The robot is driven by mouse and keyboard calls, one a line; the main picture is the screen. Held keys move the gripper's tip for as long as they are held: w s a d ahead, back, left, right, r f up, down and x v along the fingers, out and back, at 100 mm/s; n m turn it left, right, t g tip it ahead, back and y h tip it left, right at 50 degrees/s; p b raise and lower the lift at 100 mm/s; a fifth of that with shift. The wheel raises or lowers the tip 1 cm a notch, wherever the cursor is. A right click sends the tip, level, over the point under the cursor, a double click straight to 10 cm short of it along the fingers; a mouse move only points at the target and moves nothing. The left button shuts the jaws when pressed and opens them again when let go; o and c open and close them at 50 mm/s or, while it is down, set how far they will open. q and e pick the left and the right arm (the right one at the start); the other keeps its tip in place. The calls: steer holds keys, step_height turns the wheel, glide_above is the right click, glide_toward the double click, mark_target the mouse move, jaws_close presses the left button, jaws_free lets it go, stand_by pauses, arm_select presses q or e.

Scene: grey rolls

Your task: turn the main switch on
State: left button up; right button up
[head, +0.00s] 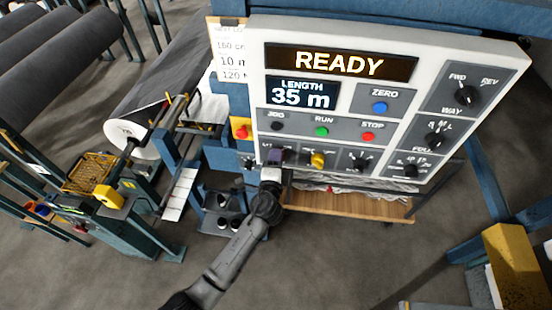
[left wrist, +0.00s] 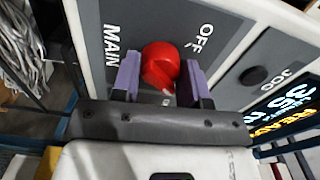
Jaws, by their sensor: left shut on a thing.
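The main switch is a round red knob (left wrist: 160,62) on a grey plate marked MAIN and OFF, seen in the left wrist view. My left gripper (left wrist: 161,82) has its two purple-padded fingers on either side of the knob and is shut on it. In the head view my left gripper (head: 272,158) reaches up to the lower left corner of the control panel (head: 397,32) and hides the knob. My right gripper is not in view.
The panel's display (head: 338,63) is lit with READY, and the length display (head: 303,94) reads 35 m. A yellow selector knob (head: 317,160) sits close to the right of my left gripper. A red button on a yellow box (head: 241,131) is to its upper left.

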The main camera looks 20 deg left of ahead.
arm_select(q)
steer(key=shift+m, duration=0.4)
stand_by(0.3)
steer(key=o, duration=0.9)
steer(key=b+v, duration=0.1)
steer(key=v, duration=1.2)
steer(key=shift+s+d, duration=0.15)
steer(key=shift+s, duration=0.25)
